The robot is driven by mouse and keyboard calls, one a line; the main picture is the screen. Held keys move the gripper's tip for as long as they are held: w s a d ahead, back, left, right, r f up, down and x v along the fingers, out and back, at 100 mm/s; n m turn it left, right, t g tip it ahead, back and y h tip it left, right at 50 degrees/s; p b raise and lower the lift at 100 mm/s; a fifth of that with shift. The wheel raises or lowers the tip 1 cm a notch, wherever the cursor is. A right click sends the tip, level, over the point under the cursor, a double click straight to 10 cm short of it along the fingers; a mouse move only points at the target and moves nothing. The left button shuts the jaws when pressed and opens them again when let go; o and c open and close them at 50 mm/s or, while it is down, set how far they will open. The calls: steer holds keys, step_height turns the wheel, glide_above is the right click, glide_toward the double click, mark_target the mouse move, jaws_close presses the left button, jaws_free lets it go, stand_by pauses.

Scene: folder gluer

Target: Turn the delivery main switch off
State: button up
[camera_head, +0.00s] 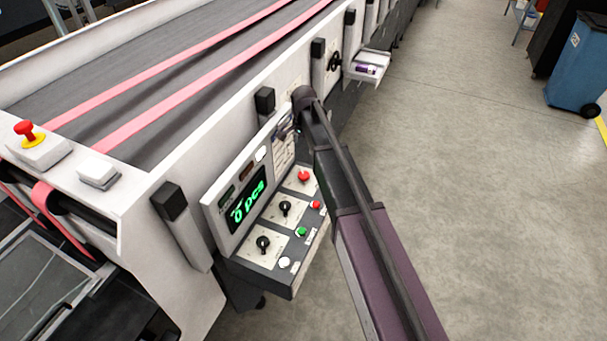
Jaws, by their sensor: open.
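A control panel (252,262) is mounted on the near side of the white machine. It carries two black rotary knobs, an upper one (285,208) and a lower one (263,243), each on a pale plate. Another black rotary switch (334,62) sits on a pale plate on the machine's side wall, farther back. The labels are too small to read, so I cannot tell which is the delivery main switch. My arm reaches up from the bottom right, its dark end beside the panel's upper corner.
The panel has a lit green display (248,203), a red button (304,176) and a green button (301,231). A small tray (367,66) juts from the machine beyond the arm. A blue bin (577,65) stands far right. The floor (480,200) between is clear.

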mark_target(304, 174)
steer(key=shift+f+b, duration=6.5)
steer(key=shift+f, duration=0.2)
steer(key=c, duration=1.2)
